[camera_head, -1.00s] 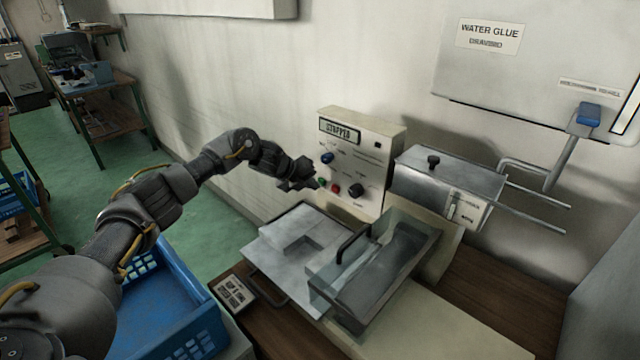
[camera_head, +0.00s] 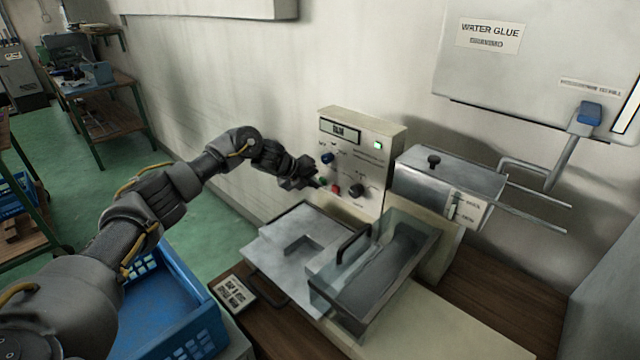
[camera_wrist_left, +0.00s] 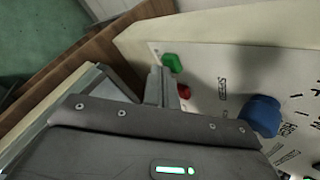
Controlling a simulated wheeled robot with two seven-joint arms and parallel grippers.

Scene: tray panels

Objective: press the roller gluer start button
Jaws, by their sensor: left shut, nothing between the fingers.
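The control panel (camera_head: 362,195) of the gluer stands upright on the bench. Its display (camera_head: 340,129) shows a short word, hard to read, and a small green lamp (camera_head: 378,145) is lit. The green button (camera_wrist_left: 171,62) and red button (camera_wrist_left: 183,91) show in the left wrist view; the red one also shows in the head view (camera_head: 335,189). My left gripper (camera_head: 318,183) is shut and empty, its tips at the panel close to the green button. In the left wrist view its fingertips (camera_wrist_left: 161,82) lie just beside that button; contact cannot be told. My right gripper is out of view.
A metal plate (camera_head: 275,246) and a clear-walled roller tray (camera_head: 345,312) lie below the panel. A glue tank box (camera_head: 440,180) stands right of it, a water glue cabinet (camera_head: 480,80) hangs above. A blue crate (camera_head: 205,325) is below my left arm.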

